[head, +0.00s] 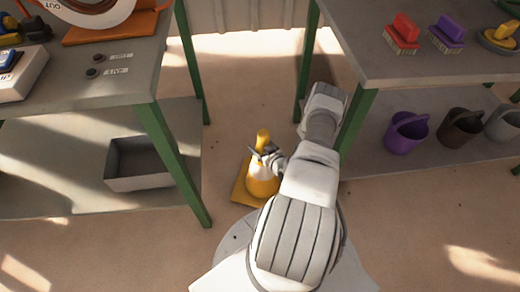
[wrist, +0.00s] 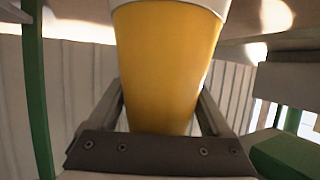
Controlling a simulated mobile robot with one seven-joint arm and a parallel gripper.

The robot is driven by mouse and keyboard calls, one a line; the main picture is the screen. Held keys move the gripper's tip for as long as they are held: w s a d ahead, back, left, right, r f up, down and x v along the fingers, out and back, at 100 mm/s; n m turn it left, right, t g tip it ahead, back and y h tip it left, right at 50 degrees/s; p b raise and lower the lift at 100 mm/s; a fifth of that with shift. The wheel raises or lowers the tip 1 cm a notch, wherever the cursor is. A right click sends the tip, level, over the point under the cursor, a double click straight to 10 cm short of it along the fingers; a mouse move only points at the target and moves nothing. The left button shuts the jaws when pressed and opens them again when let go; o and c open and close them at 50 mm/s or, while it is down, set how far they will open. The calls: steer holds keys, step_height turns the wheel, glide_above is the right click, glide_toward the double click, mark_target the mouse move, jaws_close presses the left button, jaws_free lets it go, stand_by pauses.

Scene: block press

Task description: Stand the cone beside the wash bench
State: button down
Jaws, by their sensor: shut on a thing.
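The yellow cone (head: 262,184) with a white band and a square base stands upright between the two benches, nearer the left one. I cannot tell whether its base touches the floor. My gripper (head: 268,152) is shut on the cone's upper part, from its right side. In the wrist view the cone (wrist: 168,70) fills the middle, between both fingers (wrist: 165,110). The bench on the right (head: 430,68), with brushes on top and buckets below, looks like the wash bench.
The left bench (head: 130,88) carries buttons and an orange plate (head: 115,27); a grey bin (head: 140,165) is on its lower shelf. Its green leg (head: 175,165) is close left of the cone. Purple (head: 405,133) and brown (head: 460,127) buckets sit under the right bench. Floor behind the cone is clear.

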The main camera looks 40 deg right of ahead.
steer(key=shift+f, duration=0.5)
jaws_free()
